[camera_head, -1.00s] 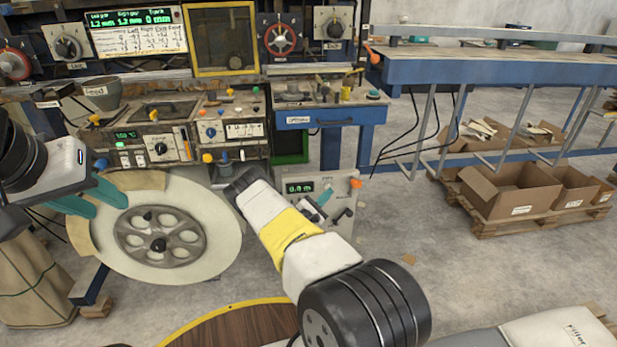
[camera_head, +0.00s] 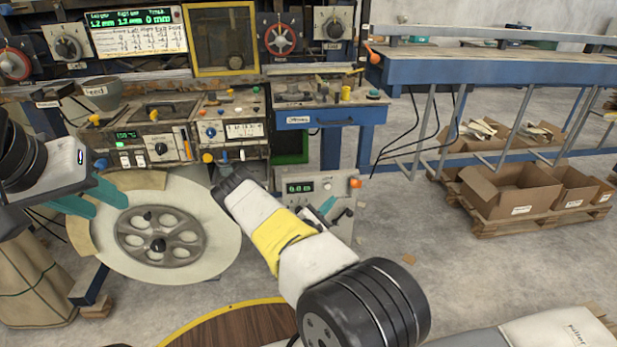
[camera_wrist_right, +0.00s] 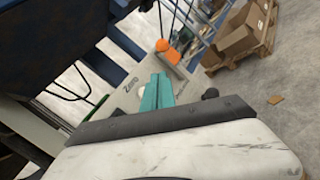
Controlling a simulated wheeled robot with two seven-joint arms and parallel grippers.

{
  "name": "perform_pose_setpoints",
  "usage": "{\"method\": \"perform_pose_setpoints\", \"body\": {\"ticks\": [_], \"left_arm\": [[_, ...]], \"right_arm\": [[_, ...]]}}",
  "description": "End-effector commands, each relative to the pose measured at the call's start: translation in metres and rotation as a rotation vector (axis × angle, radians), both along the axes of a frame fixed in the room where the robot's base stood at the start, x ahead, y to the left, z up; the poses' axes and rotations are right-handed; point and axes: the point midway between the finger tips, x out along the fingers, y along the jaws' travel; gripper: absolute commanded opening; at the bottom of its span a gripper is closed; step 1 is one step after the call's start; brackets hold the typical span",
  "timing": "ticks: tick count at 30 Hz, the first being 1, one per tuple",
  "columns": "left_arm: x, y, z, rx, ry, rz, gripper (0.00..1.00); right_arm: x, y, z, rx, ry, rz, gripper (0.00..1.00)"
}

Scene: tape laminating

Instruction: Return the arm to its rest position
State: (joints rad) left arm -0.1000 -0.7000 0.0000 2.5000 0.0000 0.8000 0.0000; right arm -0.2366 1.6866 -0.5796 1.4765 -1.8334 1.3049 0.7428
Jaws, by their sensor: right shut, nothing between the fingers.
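My right arm reaches across the lower middle of the head view. The teal fingertips of my right gripper (camera_head: 327,207) show just past its forearm, in front of a grey panel (camera_head: 300,188) with a green display. In the right wrist view, the right gripper's teal fingers (camera_wrist_right: 158,92) are together, with nothing between them. The panel, marked "Zero", and its orange knob (camera_wrist_right: 166,50) lie beyond them. My left gripper (camera_head: 95,200) is at the left, in front of the large pale reel (camera_head: 205,235). Its two teal fingers are spread apart, with nothing seen between them.
The control console (camera_head: 150,145) stands behind the reel. A blue workbench (camera_head: 330,115) is at the centre back. Cardboard boxes (camera_head: 510,190) sit on a pallet at the right. A round wooden surface (camera_head: 235,325) is at the bottom.

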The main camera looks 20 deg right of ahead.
Motion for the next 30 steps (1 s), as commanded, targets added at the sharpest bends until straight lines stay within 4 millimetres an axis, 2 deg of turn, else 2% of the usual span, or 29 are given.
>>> {"method": "perform_pose_setpoints", "body": {"ticks": [13, 16, 20, 23, 26, 30], "left_arm": [[0.0, 0.0, 0.0, 0.0, 0.0, 0.0, 0.36], [0.0, 0.0, 0.0, 0.0, 0.0, 0.0, 0.36], [0.0, 0.0, 0.0, 0.0, 0.0, 0.0, 0.36], [0.0, 0.0, 0.0, 0.0, 0.0, 0.0, 0.36], [0.0, 0.0, 0.0, 0.0, 0.0, 0.0, 0.36], [0.0, 0.0, 0.0, 0.0, 0.0, 0.0, 0.36]], "right_arm": [[0.0, 0.0, 0.0, 0.001, 0.0, -0.001, 0.0], [0.0, -0.003, 0.008, 0.011, -0.012, -0.024, 0.0], [-0.008, -0.015, 0.042, 0.066, -0.059, -0.136, 0.0], [-0.023, -0.026, 0.079, 0.149, -0.112, -0.273, 0.0], [-0.045, -0.031, 0.112, 0.254, -0.163, -0.413, 0.0], [-0.076, -0.027, 0.151, 0.423, -0.223, -0.579, 0.0]]}}
